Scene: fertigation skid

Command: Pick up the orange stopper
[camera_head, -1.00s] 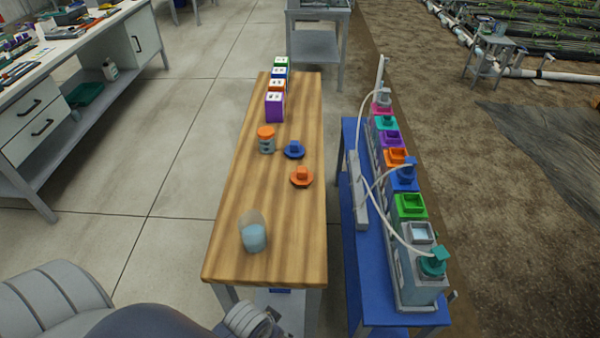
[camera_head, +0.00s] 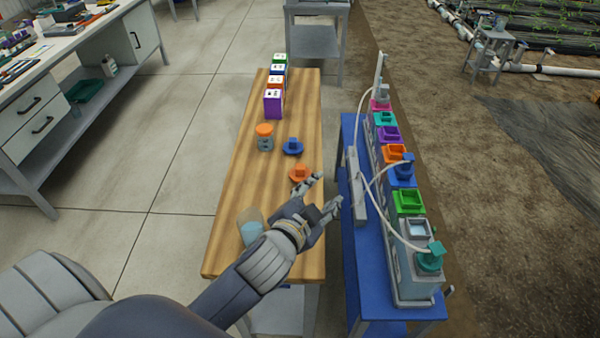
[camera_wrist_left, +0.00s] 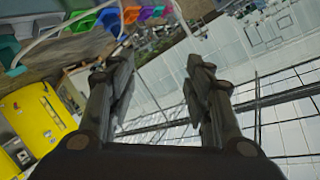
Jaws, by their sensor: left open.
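The orange stopper (camera_head: 299,173) lies on the wooden bench (camera_head: 225,240), near its right edge and partly hidden behind my left gripper. It has a round flange and a raised square grip. My left gripper (camera_head: 328,193) is open and empty, above the bench's right edge, just right of and nearer than the stopper. In the left wrist view its two fingers (camera_wrist_left: 160,75) stand apart with nothing between them. The stopper cannot be made out in that view. My right gripper is not in view.
A blue stopper (camera_head: 292,147) and an orange-lidded jar (camera_head: 265,137) stand beyond the orange stopper. A beaker of blue liquid (camera_head: 250,226) is partly behind my left arm. Coloured boxes (camera_head: 273,104) line the far end. The blue skid table (camera_head: 370,298) with hoses stands right.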

